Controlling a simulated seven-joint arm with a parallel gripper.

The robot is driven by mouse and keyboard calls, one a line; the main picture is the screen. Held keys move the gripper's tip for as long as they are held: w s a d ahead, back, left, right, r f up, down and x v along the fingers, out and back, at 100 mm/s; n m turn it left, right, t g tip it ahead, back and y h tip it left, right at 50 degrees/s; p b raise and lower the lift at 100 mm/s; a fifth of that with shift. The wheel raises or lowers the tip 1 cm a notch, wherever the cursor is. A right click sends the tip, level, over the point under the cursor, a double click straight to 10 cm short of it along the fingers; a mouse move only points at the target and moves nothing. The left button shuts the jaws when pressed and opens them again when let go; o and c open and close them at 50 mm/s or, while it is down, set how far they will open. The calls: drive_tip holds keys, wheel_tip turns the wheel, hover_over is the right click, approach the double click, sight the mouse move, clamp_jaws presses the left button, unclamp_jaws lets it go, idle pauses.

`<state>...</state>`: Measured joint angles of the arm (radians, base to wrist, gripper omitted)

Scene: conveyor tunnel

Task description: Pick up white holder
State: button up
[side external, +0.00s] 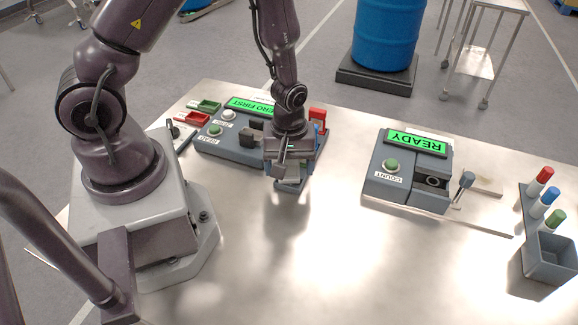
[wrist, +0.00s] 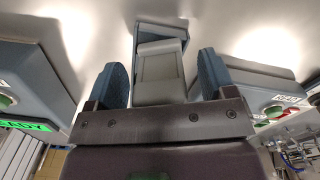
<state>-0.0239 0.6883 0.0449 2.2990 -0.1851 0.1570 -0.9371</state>
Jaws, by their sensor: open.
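No clearly white holder shows. In the wrist view a grey, box-like holder (wrist: 160,78) with a blue-grey upper part (wrist: 160,32) lies between my two fingers. My gripper (wrist: 162,62) is open, with one blue finger on each side of it and visible gaps. In the side view my gripper (side external: 289,178) points down at the front right of the left device, low near the table. The grey-blue piece there is mostly hidden by my gripper, so I cannot tell whether it touches.
The left device (side external: 215,143) has a green screen (side external: 250,105) and buttons. A READY device (side external: 385,184) with a lever (side external: 463,185) stands to the right. A grey bin (side external: 553,258) with several coloured-top tubes is at the far right. The front middle of the steel table (side external: 330,265) is clear.

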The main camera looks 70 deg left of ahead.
drive_tip(key=c, duration=1.1)
drive_tip(key=shift+o, duration=0.2)
drive_tip(key=shift+r, duration=0.15)
wheel_tip(320, 180, up, 10)
drive_tip(key=shift+f, duration=0.1)
drive_tip(key=o, duration=0.4)
drive_tip(key=shift+c, duration=0.2)
drive_tip(key=c, duration=0.7)
